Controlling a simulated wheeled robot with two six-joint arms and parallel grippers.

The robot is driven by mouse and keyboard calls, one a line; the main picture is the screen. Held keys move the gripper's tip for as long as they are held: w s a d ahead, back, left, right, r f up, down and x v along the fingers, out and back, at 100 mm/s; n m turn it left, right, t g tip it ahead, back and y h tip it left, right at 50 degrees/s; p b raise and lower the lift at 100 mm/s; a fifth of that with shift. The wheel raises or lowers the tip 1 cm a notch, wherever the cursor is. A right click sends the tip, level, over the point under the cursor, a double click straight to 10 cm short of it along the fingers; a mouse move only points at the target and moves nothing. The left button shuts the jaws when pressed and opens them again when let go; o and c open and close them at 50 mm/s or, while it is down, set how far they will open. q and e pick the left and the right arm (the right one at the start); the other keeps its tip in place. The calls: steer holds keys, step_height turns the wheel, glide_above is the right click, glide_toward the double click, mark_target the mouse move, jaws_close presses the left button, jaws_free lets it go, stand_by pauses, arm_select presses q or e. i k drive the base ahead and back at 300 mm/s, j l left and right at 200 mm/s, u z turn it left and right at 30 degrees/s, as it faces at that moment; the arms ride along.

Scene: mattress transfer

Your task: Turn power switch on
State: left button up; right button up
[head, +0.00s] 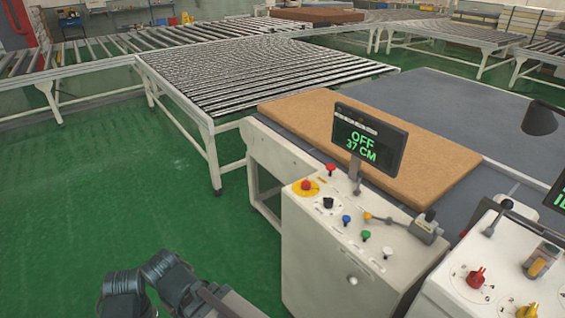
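A white control panel (312,240) stands at the lower centre in the head view. Its dark screen (369,139) reads "OFF" and "37 CM" in green. The sloped top carries a black knob (328,203), a red emergency button (305,186) on a yellow disc, a red knob (331,168), and blue (346,219), green (366,235), white (387,252) and yellow (367,216) controls. The labels are too small to read, so I cannot tell which is the power switch. Dark links of my arm show at the bottom left, apart from the panel. No gripper fingertips show.
A second panel (440,290) with red and yellow knobs stands at the lower right. Behind the first panel, a brown mattress (290,112) lies on a grey surface (450,105). Roller conveyors (240,75) run across the back. Green floor (100,190) is clear at the left.

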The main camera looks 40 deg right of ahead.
mark_target(306, 185)
steer(key=i, duration=0.8)
steer(key=z, duration=1.55)
